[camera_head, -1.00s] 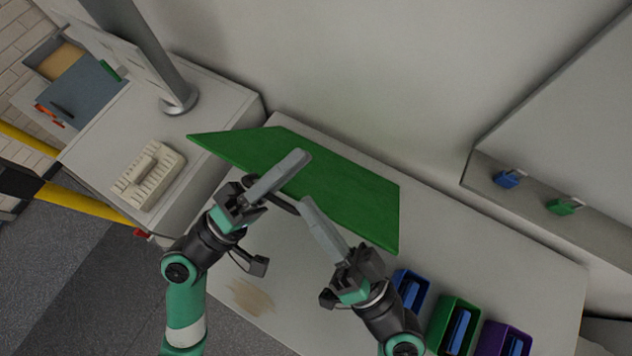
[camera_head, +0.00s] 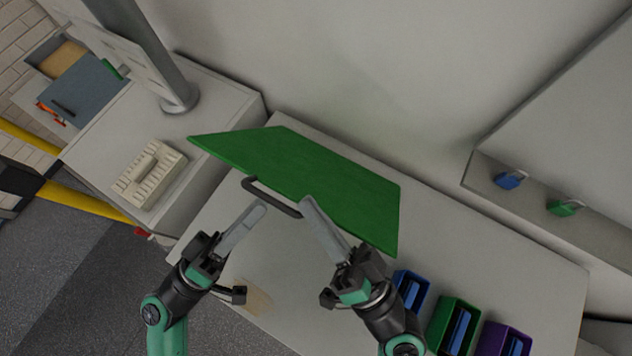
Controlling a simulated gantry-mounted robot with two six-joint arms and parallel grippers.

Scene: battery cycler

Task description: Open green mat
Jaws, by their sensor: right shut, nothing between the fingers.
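The green mat (camera_head: 310,175) is a flat green panel over the back of the white table. Its left corner juts past the table's edge, so it looks raised or tilted. A dark bar handle (camera_head: 270,198) runs along its front edge. My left gripper (camera_head: 263,207) is in front of the handle, its grey fingertips pointing up at it and seemingly apart from it. Its fingers overlap in the view, so their gap is hidden. My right gripper (camera_head: 306,200) is shut and empty, with its fingertips beside the handle's right end; I cannot tell if they touch.
Blue (camera_head: 411,288), green (camera_head: 453,325) and purple (camera_head: 502,342) bins stand at the table's front right. A side desk at left holds a beige keypad-like device (camera_head: 150,175) and a monitor stand (camera_head: 178,98). The table's (camera_head: 540,275) right part is clear.

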